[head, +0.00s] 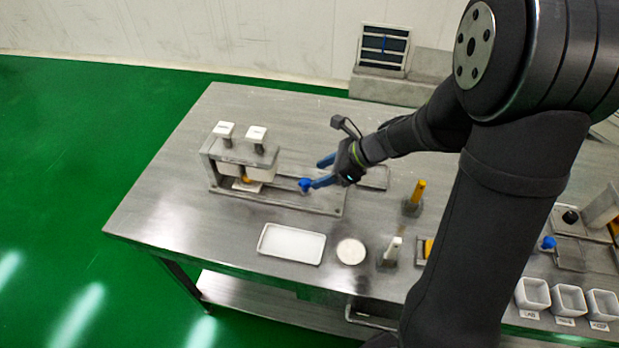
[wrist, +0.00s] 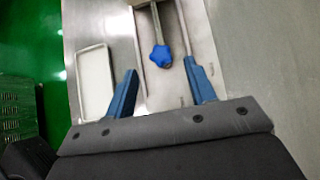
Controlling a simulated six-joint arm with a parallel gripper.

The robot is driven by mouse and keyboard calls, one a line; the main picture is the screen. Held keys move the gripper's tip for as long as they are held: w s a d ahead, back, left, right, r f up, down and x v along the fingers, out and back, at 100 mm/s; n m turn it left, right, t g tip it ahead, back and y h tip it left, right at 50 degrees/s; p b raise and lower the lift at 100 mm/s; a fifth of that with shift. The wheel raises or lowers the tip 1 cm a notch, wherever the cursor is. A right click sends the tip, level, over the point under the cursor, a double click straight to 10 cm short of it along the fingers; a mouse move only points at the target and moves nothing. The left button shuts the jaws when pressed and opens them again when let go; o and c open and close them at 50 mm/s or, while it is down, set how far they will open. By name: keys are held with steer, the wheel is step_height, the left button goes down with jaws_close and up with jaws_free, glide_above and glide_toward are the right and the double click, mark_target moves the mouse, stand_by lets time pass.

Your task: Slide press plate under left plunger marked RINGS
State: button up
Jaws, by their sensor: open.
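The press (head: 240,160) stands at the left of the steel table, with two plungers side by side. The left plunger (head: 224,131) and right plunger (head: 256,136) have white caps whose lettering is too small to read. Under them sits a pale block (head: 246,187) with an orange bit, perhaps the press plate; its exact alignment is unclear. A rod ends in a blue lobed knob (head: 305,185), which also shows in the wrist view (wrist: 161,56). My gripper (head: 321,173) is open, its blue fingers on either side of the knob's line, with the knob near the fingertips. Contact is not visible.
A white tray (head: 292,244) and a round pale dish (head: 351,251) lie in front of the press. An orange-topped tool (head: 414,197) and a white-topped one (head: 391,250) stand to the right. Small white bins (head: 533,294) sit at the far right.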

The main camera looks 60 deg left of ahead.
mark_target(305, 181)
steer(key=x, duration=0.5)
steer(key=shift+f, duration=0.1)
